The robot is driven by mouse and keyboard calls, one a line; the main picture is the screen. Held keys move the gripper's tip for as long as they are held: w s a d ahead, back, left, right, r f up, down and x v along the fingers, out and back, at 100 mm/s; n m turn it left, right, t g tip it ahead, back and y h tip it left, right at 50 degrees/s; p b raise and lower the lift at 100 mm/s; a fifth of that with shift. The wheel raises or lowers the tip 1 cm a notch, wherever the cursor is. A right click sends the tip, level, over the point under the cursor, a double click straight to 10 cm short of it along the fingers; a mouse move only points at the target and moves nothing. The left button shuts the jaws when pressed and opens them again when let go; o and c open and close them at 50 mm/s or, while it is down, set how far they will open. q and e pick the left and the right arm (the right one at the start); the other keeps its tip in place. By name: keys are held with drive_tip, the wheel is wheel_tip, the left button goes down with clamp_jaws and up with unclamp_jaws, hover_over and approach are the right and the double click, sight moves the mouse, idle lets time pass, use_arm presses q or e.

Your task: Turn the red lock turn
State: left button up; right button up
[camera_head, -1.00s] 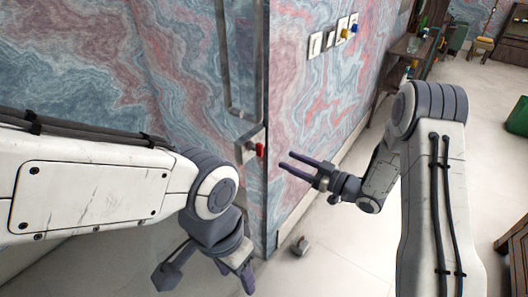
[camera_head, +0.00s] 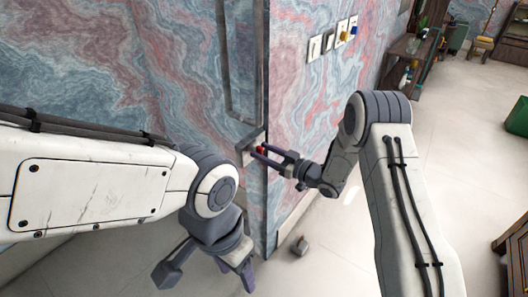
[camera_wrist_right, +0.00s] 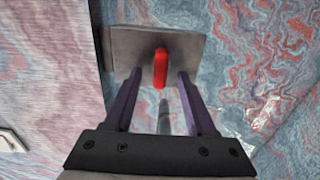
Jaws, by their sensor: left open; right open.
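The red lock turn (camera_wrist_right: 160,68) sticks out of a grey metal plate (camera_wrist_right: 185,48) on the wall, upright in the right wrist view. In the head view the red turn (camera_head: 260,149) is partly hidden by my right gripper (camera_head: 260,152). My right gripper also shows in the right wrist view (camera_wrist_right: 158,85); its two purple fingers are open, one on either side of the red turn, with gaps between. My left gripper (camera_head: 247,275) hangs low at the wall corner in the head view, open and away from the lock.
A grey bar frame (camera_head: 228,60) runs up the wall above the plate. Several switches (camera_head: 329,40) are on the right wall. A small grey object (camera_head: 300,246) lies on the floor by the wall. Open floor lies to the right.

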clamp_jaws()
drive_tip(key=shift+m, duration=0.3)
drive_tip(key=m, duration=0.3)
drive_tip(key=m+p, duration=0.1)
drive_tip(key=m, duration=0.2)
drive_tip(key=m+p, duration=0.1)
drive_tip(key=m, duration=0.2)
drive_tip(key=shift+w+d+f, duration=0.2)
drive_tip(key=shift+w+d, duration=0.15)
drive_tip(key=shift+w+d+f+m+p, duration=0.15)
drive_tip(key=shift+m+p, duration=0.15)
drive_tip(key=shift+m, duration=1.05)
drive_tip(key=shift+s+a+f+m+p, duration=0.15)
drive_tip(key=shift+m+p, duration=0.2)
drive_tip(key=shift+m, duration=1.05)
drive_tip(key=shift+w+d+f+m+p, duration=0.15)
drive_tip(key=shift+m+p, duration=0.15)
drive_tip(key=shift+m, duration=1.05)
